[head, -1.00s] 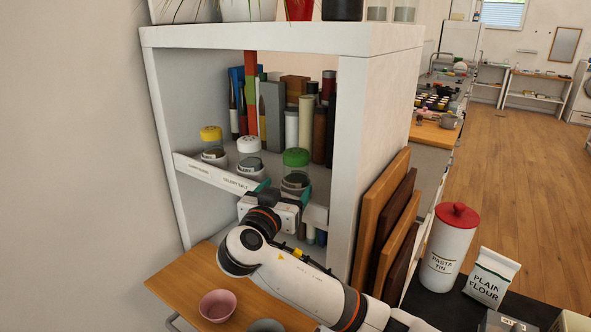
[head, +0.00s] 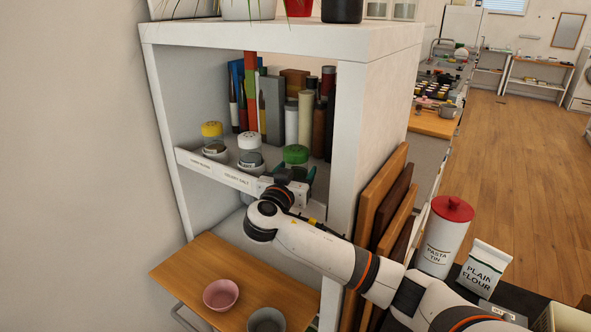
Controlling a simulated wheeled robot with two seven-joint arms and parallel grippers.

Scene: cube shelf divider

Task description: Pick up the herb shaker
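The shaker with a green lid (head: 295,154) stands on the shelf board at the right end of a row of 3 shakers. Its label is hidden, so I cannot read whether it is the herb shaker. My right gripper (head: 294,172) is in front of it, with a dark finger showing at its right side. The gripper and wrist hide the lower part of the shaker. I cannot tell whether the fingers touch it. A white-lidded shaker (head: 249,141) and a yellow-lidded shaker (head: 212,130) stand to its left. My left gripper is not in view.
The shelf's front lip (head: 215,169) carries name labels, one reading celery salt. Books and rolls (head: 291,122) stand behind the shakers. The right shelf wall (head: 346,150) is close to my arm. Below are a pink bowl (head: 221,294) and a grey bowl (head: 266,321) on a wooden board.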

